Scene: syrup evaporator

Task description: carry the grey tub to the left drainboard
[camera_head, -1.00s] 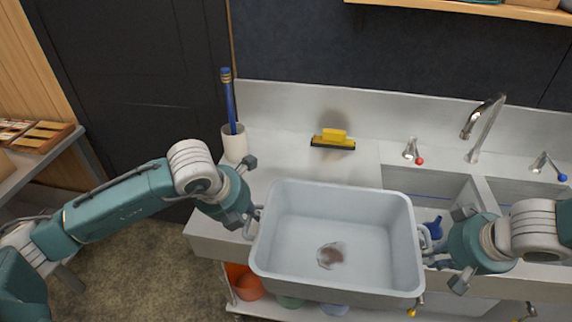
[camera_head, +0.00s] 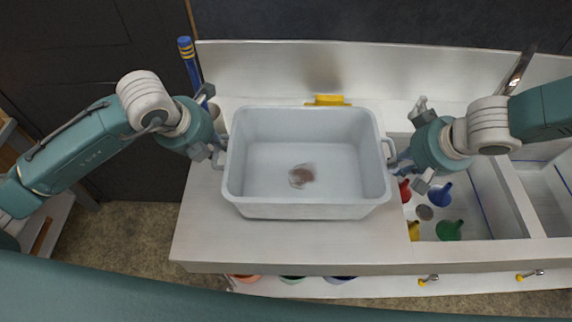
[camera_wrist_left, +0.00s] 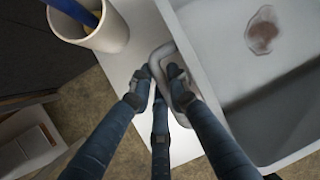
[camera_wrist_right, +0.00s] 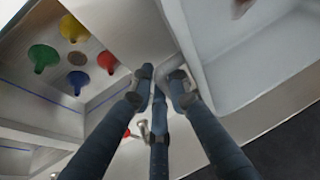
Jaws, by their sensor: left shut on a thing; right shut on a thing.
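The grey tub (camera_head: 305,211) is over the left drainboard (camera_head: 225,238) in the head view, roughly level, with a brown stain on its inner floor. I cannot tell whether its base touches the drainboard. My left gripper (camera_head: 218,155) is shut on the tub's left handle, which shows in the left wrist view (camera_wrist_left: 160,62). My right gripper (camera_head: 397,163) is shut on the right handle, which shows in the right wrist view (camera_wrist_right: 165,72). The tub hides the middle of the drainboard.
A sink basin (camera_head: 480,205) right of the tub holds red, blue, yellow and green funnels. A white cup (camera_wrist_left: 105,35) with a blue-handled item stands close to my left gripper. A yellow brush (camera_head: 327,100) lies behind the tub. Bare drainboard shows in front.

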